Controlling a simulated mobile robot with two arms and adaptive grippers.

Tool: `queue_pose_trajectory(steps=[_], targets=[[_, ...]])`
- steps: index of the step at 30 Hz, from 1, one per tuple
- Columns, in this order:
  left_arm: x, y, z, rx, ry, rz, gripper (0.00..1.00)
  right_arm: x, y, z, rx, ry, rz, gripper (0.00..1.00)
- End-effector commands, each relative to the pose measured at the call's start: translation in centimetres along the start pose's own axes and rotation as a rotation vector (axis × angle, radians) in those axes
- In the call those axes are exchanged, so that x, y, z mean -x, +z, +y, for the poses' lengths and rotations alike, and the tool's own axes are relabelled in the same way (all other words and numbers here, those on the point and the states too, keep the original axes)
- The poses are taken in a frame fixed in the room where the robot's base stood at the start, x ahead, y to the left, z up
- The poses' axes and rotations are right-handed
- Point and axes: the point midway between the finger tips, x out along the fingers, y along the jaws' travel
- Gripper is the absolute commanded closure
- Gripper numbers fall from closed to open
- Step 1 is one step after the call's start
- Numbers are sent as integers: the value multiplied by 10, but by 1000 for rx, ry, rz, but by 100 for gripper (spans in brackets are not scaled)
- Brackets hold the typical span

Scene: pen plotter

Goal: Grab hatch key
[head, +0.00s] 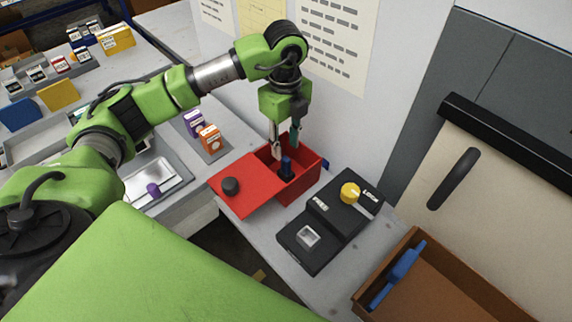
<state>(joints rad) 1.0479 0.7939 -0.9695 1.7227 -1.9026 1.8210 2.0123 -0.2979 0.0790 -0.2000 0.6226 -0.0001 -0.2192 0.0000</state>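A dark blue upright piece (286,168), which looks like the hatch key, stands inside an open red box (300,189). The box's red lid (248,188), with a black knob, lies to the left side of the opening. My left gripper (285,146) points down over the box, just above the blue piece. Its two fingers are apart, with no object seen between them. I cannot tell whether a fingertip touches the piece. The piece's lower end is hidden in the box. My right gripper is out of view.
A black panel (325,228) marked FREE and LOCK, with a yellow knob (350,192) and a square socket (308,236), is right of the box. A brown tray (440,290) holding a blue handle is at lower right. A wall with posters stands close behind the arm.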

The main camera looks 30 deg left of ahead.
Motion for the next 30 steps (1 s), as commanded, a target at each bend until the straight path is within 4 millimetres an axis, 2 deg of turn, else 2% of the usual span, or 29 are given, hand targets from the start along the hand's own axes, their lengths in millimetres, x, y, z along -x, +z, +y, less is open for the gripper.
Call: queue_pose_trajectory(steps=[5,10,15,23,26,27,30], targets=[[-10,0,1,0,2,0,69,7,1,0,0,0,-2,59],[-34,-3,2,1,5,0,69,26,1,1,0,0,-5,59],[-55,-3,1,1,1,0,69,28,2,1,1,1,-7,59],[-58,-3,0,0,-1,-1,69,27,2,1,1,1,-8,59],[-58,-3,0,0,-1,-1,95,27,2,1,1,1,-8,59],[-58,-3,0,0,-1,-1,100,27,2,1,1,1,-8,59],[-58,-3,0,0,-1,-1,100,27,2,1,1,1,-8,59]])
